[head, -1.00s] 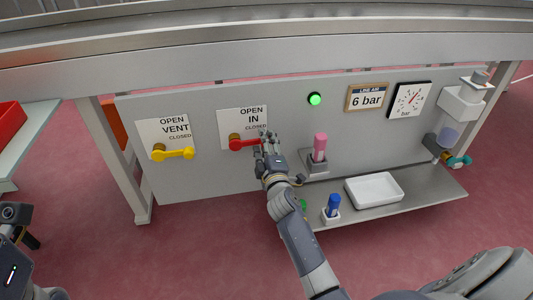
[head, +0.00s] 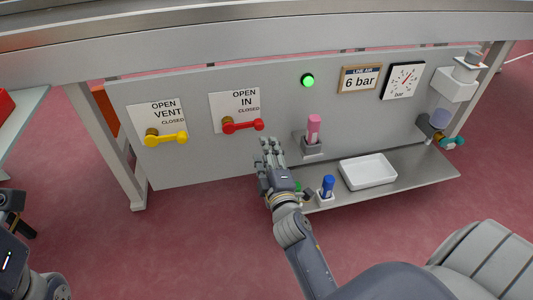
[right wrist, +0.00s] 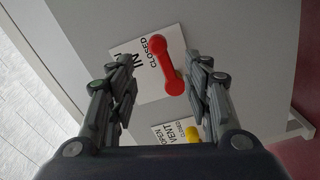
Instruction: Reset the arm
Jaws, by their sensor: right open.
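My right gripper (head: 267,150) is open and empty in the head view, in front of the panel and just below and right of the red valve handle (head: 243,126). The red handle lies roughly level, its free end to the right under the word CLOSED. In the right wrist view the red handle (right wrist: 167,66) shows beyond and between the open fingers (right wrist: 158,88), apart from them. The yellow valve handle (head: 166,139) also lies roughly level, under the VENT label. My left gripper is not clearly seen; only parts of my left arm show at the left edge.
The grey panel (head: 190,170) has a lit green lamp (head: 308,80), a 6 bar sign (head: 360,79) and a gauge (head: 403,80). A beam runs above.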

